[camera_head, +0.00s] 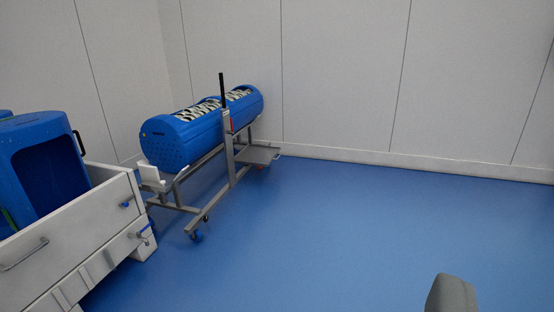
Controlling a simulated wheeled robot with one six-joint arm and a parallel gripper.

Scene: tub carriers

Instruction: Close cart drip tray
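A grey metal cart (231,178) on blue castors stands near the back wall and carries a long blue perforated tub (185,140) lying on its side. A flat grey plate (262,155), which looks like the drip tray, sticks out low at the cart's far right end. I cannot tell for sure that it is the tray. A grey rounded part (452,295) at the bottom right edge seems to be a piece of my gripper. Its fingertips are not shown, and it is well apart from the cart.
A white-grey bin-like unit (75,228) with handles and a blue latch fills the left foreground, with a blue tub (45,135) in it. It stands close to the cart's near end. The blue floor (370,225) is clear in the middle and right. Pale walls close the back.

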